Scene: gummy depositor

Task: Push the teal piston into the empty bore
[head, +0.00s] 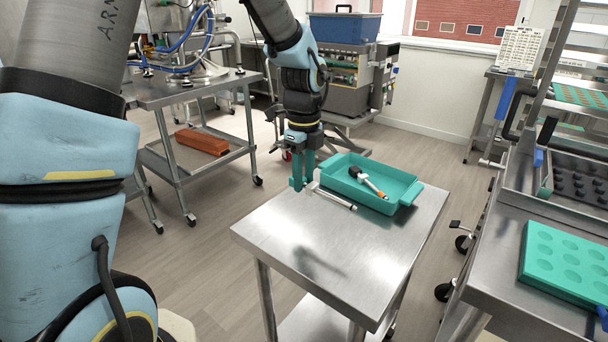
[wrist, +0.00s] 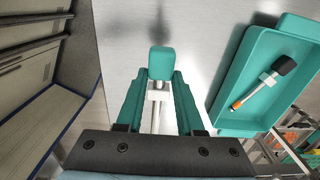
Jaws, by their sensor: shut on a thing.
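My gripper (head: 303,183) is above the left edge of the steel cart, beside the teal tray. In the wrist view its teal fingers (wrist: 158,88) are shut on the white part of the teal piston. The piston's teal block-shaped end (wrist: 160,62) sticks out beyond the fingertips, and its white rod (wrist: 156,112) runs back between them. In the head view the pale rod (head: 336,197) points right and toward the camera, near the tray's front side; the teal end cannot be told apart from the fingers. I cannot make out the empty bore in either view.
The teal tray (head: 408,194) holds another piston with a black end and orange tip (head: 369,182). The steel cart top (head: 320,245) is clear in front. A machine with a blue hopper (head: 345,28) stands behind. A bench with a teal mould (head: 565,262) is at right.

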